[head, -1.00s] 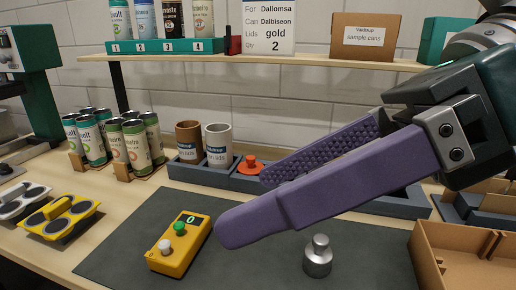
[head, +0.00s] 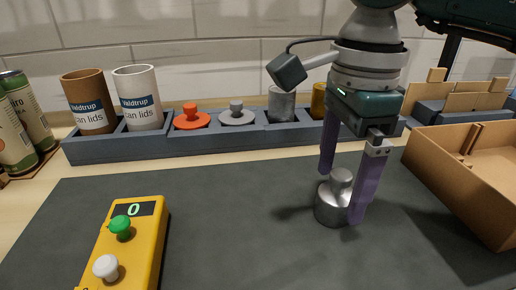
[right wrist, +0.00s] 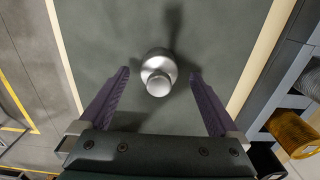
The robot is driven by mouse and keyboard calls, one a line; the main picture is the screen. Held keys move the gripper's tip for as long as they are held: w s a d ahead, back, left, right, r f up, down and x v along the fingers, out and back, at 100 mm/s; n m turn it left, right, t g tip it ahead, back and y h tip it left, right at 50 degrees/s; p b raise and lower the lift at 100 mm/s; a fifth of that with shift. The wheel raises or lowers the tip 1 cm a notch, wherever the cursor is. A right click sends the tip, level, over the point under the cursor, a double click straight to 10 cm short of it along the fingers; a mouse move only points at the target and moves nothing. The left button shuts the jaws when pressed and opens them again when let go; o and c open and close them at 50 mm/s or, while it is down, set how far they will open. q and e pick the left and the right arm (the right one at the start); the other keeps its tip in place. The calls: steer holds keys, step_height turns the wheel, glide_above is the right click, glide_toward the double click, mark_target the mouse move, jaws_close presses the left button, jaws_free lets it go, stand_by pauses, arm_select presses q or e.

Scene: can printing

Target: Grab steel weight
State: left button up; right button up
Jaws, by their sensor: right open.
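The steel weight (head: 332,203) is a small silver cylinder with a knob on top, upright on the dark grey mat (head: 230,225). My right gripper (head: 341,195) points down over it, with its two purple fingers spread open on either side of the weight. In the right wrist view the weight (right wrist: 158,72) lies between and just beyond the fingertips of the open gripper (right wrist: 159,75), with gaps on both sides. My left gripper is in neither view.
A yellow device (head: 134,243) with green and white buttons and a "0" display stands left on the mat. A grey rack (head: 235,139) with lid containers, an orange and a grey knobbed piece runs behind. An open cardboard box (head: 465,190) stands right. The middle of the mat is clear.

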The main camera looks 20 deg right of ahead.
steer(key=shift+s+f, duration=0.1)
steer(key=shift+f, duration=1.3)
jaws_close()
